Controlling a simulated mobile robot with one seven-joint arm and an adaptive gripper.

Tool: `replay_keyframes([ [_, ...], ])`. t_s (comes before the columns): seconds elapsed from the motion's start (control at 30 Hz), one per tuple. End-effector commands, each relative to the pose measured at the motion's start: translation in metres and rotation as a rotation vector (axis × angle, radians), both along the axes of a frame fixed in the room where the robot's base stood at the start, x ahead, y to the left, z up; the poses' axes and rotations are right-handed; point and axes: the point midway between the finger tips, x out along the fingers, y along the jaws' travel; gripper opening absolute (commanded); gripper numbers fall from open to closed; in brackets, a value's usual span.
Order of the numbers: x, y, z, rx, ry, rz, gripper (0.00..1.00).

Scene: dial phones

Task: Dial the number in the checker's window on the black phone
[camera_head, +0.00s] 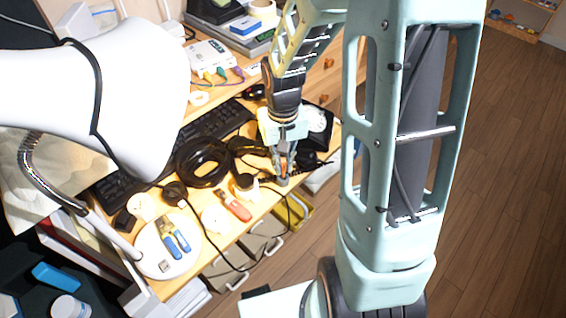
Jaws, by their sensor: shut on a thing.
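My gripper (284,172) points down over the front part of the wooden desk (262,218). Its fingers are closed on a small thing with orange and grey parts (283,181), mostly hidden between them. A black device with a pale, shiny round face (318,122) sits just right of the gripper, partly behind it. It may be the black phone, but I cannot tell for sure. I cannot make out a checker's window or any number.
A black ring-shaped coil (203,160) and a keyboard (215,122) lie left of the gripper. Red-handled pliers (236,205) lie near the desk's front edge. A white lamp (150,85) fills the left; tools lie on its base (150,262). The wooden floor (500,180) at right is clear.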

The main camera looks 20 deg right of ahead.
Motion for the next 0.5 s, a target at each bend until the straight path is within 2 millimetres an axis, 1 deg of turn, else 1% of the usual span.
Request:
replay_keyframes([
  [0.5, 0.0, 0.0, -0.0028, 0.0, 0.0, 0.0, 0.0],
])
